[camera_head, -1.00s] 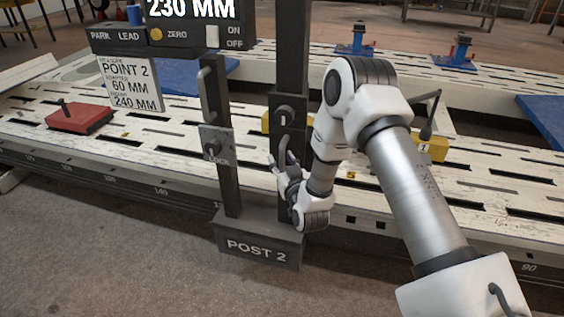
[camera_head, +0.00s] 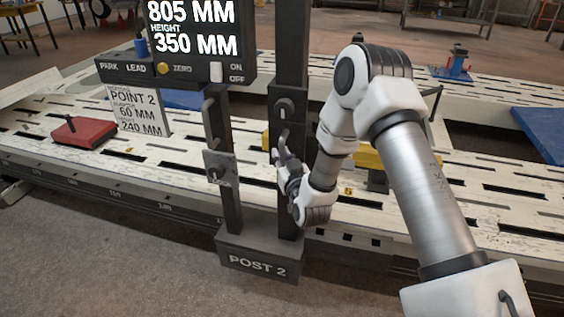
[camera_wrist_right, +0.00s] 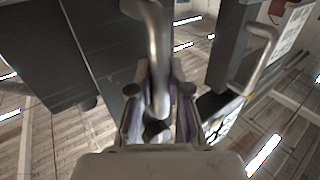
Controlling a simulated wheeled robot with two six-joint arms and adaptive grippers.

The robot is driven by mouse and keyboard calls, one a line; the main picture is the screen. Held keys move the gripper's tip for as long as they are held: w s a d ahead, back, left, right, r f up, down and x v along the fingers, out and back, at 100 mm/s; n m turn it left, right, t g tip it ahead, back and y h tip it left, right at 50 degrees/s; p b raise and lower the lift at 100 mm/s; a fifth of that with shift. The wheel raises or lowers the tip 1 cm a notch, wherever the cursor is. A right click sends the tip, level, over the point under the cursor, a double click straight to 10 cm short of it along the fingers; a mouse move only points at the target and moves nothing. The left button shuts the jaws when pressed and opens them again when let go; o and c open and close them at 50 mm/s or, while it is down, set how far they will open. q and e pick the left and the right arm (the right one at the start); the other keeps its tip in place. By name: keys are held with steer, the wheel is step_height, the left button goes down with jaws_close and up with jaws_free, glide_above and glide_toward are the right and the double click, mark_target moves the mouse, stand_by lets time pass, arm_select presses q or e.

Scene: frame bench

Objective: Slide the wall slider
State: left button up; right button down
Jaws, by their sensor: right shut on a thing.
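My right gripper (camera_head: 281,160) is at this handle. In the right wrist view, the handle (camera_wrist_right: 157,45) runs down between the fingers of my right gripper (camera_wrist_right: 158,98), which are shut on it. The fingers partly hide the handle's lower end. The display (camera_head: 196,30) beside the post reads 805 MM and height 350 MM. My left gripper is not in view.
The left upright of the post carries another handle (camera_head: 210,118) and a lock plate (camera_head: 220,174), close to my right gripper. A card (camera_head: 138,109) reads point 2, 240 MM. The slotted white bench (camera_head: 100,157) lies behind, with a red block (camera_head: 83,131) on it.

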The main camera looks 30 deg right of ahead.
steer(key=c, duration=1.1)
jaws_free()
steer(key=shift+f, duration=0.1)
steer(key=v, duration=1.2)
